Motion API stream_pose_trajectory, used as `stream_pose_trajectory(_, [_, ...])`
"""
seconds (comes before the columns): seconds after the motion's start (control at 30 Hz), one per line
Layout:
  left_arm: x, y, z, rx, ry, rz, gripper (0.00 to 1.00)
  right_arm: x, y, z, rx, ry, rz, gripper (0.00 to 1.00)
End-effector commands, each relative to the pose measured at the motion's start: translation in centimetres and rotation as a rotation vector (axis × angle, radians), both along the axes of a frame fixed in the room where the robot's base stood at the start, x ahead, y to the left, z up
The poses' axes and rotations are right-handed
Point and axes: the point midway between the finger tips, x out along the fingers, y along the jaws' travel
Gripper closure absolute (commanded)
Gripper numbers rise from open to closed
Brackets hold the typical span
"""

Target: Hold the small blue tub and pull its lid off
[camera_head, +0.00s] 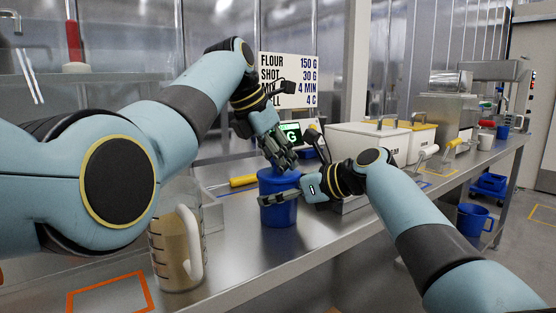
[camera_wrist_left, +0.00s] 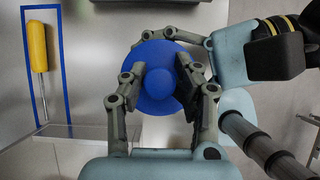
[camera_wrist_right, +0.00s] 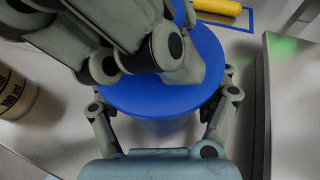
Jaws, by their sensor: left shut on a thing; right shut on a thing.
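The small blue tub (camera_head: 279,215) stands upright on the steel bench. Its round blue lid (camera_wrist_left: 160,50) sits over the top, with no clear gap visible; the lid also shows in the right wrist view (camera_wrist_right: 125,95). My left gripper (camera_head: 282,163) comes from above and is shut on the lid's central knob (camera_wrist_left: 160,82). My right gripper (camera_head: 285,197) is shut around the tub's side, below the lid; its fingers show on both sides of the tub in the right wrist view (camera_wrist_right: 165,122). My left gripper hides part of the lid there.
A clear measuring jug (camera_head: 180,250) stands to the left, behind an orange outline (camera_head: 110,295). A yellow-handled tool (camera_wrist_left: 38,48) lies in a blue outline behind the tub. White bins (camera_head: 350,142) and a lit display (camera_head: 291,133) stand close by at the back right.

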Motion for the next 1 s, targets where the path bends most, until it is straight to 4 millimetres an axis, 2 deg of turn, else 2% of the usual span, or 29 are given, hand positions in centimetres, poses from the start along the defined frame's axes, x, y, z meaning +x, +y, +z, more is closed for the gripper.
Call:
stream_pose_trajectory(0.03, [-0.2, 0.3, -1.2, 0.008, 0.018, 0.005, 1.00, -0.1, 0.2, 0.3, 0.002, -0.007, 0.007, 0.71])
stream_pose_trajectory(0.47, [-0.1, 0.4, -1.2, 0.010, 0.014, 0.008, 1.00, -0.1, 0.3, 0.4, 0.005, -0.009, 0.010, 0.71])
stream_pose_trajectory(1.0, [0.0, 0.5, 0.3, 0.010, 0.010, 0.009, 1.00, 0.0, 0.2, 0.5, 0.005, -0.009, 0.006, 0.71])
